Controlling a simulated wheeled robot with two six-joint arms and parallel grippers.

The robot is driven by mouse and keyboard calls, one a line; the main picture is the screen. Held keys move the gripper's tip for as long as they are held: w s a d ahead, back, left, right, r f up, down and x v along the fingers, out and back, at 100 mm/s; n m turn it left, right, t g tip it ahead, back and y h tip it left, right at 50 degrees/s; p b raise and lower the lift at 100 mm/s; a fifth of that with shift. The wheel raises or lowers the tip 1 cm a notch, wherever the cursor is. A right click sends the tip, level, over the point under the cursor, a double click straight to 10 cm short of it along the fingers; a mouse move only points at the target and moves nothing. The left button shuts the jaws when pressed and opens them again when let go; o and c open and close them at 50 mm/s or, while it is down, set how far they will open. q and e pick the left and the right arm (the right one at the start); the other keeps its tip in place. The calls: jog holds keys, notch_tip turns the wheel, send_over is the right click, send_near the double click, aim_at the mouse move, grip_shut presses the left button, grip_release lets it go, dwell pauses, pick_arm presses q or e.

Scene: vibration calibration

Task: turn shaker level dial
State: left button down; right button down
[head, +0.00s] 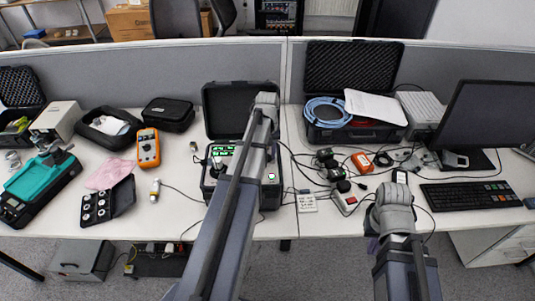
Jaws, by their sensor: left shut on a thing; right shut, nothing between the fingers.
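The shaker unit (208,190) is an open dark case with lit green displays and a raised lid, left of the middle of the desk. My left arm (228,215) reaches over it from below and covers the middle of its panel. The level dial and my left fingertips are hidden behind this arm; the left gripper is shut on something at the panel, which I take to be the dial. My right gripper (400,177) is shut and empty above the desk, left of the keyboard and apart from the shaker unit.
A multimeter (148,147) and a black pouch (168,114) lie left of the case. Cables and small sensors (327,158) lie to its right. An open case (345,130) with blue cable stands behind. A keyboard (469,194) and monitor (490,115) are at the right. A grey partition closes the back.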

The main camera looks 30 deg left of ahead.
pick_arm(q)
jog(key=n, duration=0.4)
jog(key=shift+n, duration=2.1)
jog(key=c, duration=0.5)
grip_release()
jog(key=shift+r, duration=0.15)
notch_tip(320, 180, up, 8)
jog(key=p, duration=0.8)
jog(key=shift+f, duration=0.2)
